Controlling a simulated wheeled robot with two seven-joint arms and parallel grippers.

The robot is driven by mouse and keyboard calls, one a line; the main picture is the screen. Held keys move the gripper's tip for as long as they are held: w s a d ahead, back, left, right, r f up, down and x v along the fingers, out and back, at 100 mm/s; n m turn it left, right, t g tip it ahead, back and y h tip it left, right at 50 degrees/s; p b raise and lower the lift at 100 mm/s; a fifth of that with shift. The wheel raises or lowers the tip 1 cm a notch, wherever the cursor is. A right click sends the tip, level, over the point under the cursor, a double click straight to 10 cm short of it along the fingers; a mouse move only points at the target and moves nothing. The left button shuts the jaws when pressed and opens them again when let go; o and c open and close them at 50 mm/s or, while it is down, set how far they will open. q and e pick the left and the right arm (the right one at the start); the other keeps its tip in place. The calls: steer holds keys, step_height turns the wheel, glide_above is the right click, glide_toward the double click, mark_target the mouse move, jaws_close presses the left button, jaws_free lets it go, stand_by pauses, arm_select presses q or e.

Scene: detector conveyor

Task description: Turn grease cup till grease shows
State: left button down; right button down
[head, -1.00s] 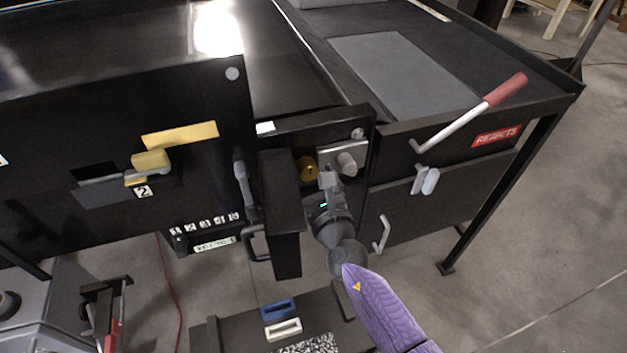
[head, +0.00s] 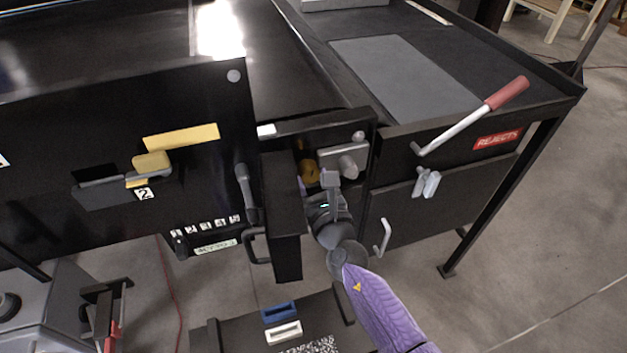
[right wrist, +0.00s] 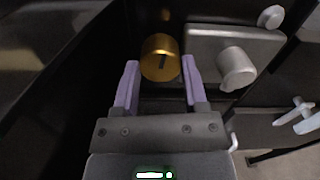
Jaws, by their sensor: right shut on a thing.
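The grease cup (head: 310,171) is a small brass-coloured round knob inside the open bay of the black machine, partly hidden by my gripper in the head view. In the right wrist view the cup (right wrist: 160,60) faces me with a dark slot mark on its front. My right gripper (head: 313,184) reaches in from below. In the right wrist view its two purple fingers (right wrist: 160,78) stand one on each side of the cup, shut on it. I see no grease on the visible part of the cup. My left gripper is not in view.
A grey block with a round knob (head: 347,163) sits just right of the cup. A black open door (head: 284,225) stands close on the left. A red-handled lever (head: 480,115) and a light handle (head: 384,236) are to the right. Open floor lies at the right.

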steer(key=m+b, duration=0.1)
steer(key=m, duration=0.4)
steer(key=shift+f+m, duration=0.1)
steer(key=shift+m, duration=1.1)
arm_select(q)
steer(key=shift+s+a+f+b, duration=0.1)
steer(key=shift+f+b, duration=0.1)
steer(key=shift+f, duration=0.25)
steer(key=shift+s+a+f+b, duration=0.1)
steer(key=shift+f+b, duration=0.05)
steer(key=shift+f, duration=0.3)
arm_select(e)
steer(key=shift+d+m, duration=0.1)
steer(key=shift+m, duration=0.4)
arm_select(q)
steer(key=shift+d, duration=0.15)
arm_select(e)
steer(key=shift+c, duration=2.3)
jaws_free()
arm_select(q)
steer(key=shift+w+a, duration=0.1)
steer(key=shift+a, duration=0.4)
arm_select(e)
steer(key=o, duration=0.3)
steer(key=shift+o, duration=0.2)
steer(key=shift+s, duration=0.1)
